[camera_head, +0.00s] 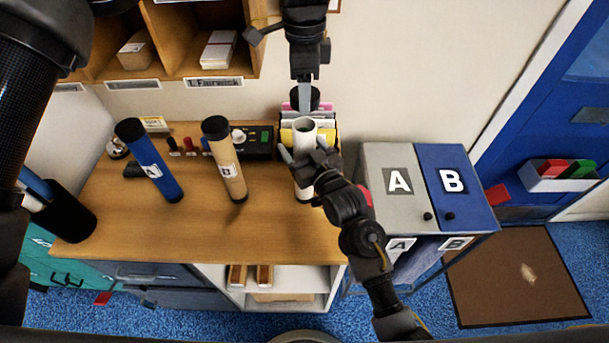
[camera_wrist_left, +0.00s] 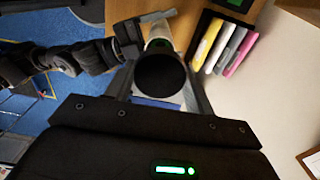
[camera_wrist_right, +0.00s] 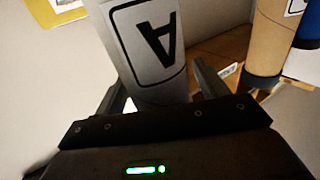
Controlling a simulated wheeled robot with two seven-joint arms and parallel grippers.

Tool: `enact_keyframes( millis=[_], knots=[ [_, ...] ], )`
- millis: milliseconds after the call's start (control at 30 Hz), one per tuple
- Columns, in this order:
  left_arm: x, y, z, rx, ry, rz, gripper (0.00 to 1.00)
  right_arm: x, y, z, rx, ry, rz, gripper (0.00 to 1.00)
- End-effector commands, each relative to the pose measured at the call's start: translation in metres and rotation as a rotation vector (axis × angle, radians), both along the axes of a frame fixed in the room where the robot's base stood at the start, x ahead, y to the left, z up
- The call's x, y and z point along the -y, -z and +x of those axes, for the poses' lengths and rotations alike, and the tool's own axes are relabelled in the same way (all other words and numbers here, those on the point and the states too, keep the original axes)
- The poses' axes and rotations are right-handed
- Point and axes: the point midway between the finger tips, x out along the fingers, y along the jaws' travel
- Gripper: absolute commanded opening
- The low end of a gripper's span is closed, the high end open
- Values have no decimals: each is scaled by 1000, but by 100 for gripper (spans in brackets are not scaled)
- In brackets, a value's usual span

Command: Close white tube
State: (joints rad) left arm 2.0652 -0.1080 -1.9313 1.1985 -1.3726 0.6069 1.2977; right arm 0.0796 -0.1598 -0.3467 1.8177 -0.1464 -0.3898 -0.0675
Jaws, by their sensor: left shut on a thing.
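The white tube (camera_head: 303,187) stands upright near the front right of the desk, with its open end up. An "A" label on it shows in the right wrist view (camera_wrist_right: 150,45). My left gripper (camera_head: 304,92) reaches down from the top and is shut on a black cap (camera_head: 313,101). The cap is above the tube's open top, apart from it; it also fills the middle of the left wrist view (camera_wrist_left: 160,76). My right gripper (camera_head: 300,158) has its fingers on both sides of the tube; whether they grip it is unclear.
A blue tube (camera_head: 160,175) and a tan tube (camera_head: 233,180) stand to the left on the desk (camera_head: 200,236). A file holder (camera_head: 332,127) with coloured folders is close behind the white tube. Grey and blue A/B boxes (camera_head: 393,155) stand at the right.

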Motion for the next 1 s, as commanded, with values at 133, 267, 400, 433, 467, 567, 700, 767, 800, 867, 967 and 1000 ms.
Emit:
enact_keyframes(
  millis=[133, 267, 400, 433, 467, 567, 700, 767, 800, 867, 967, 1000],
  knots=[
    [0, 0, 0, 0, 0, 0, 33, 0, 0, 0, 0, 0, 0, 53],
    [0, 0, 0, 0, 0, 0, 33, 0, 0, 0, 0, 0, 0, 36],
    [0, 0, 0, 0, 0, 0, 33, 0, 0, 0, 0, 0, 0, 17],
    [0, 0, 0, 0, 0, 0, 33, 0, 0, 0, 0, 0, 0, 13],
    [0, 0, 0, 0, 0, 0, 33, 0, 0, 0, 0, 0, 0, 10],
    [0, 1, 0, -1, 0, 0, 33, 0, 0, 0, 0, 0, 0, 7],
    [0, 18, -1, -4, 2, 0, 33, 0, 0, 0, 0, 0, 0, 7],
    [0, 27, -1, -4, 1, -1, 33, 0, 0, 0, 0, 0, 0, 7],
    [-1, 33, 0, -4, 0, 0, 33, 0, 0, 0, 0, 0, 0, 7],
    [-1, 41, 0, -3, 0, 0, 33, 0, 0, 0, 0, 0, 0, 7],
    [0, 48, 0, -2, 0, -1, 33, 0, 0, 0, 0, 0, 0, 7],
    [0, 49, 0, -1, 0, 0, 33, 0, 0, 0, 0, 0, 0, 7]
  ],
)
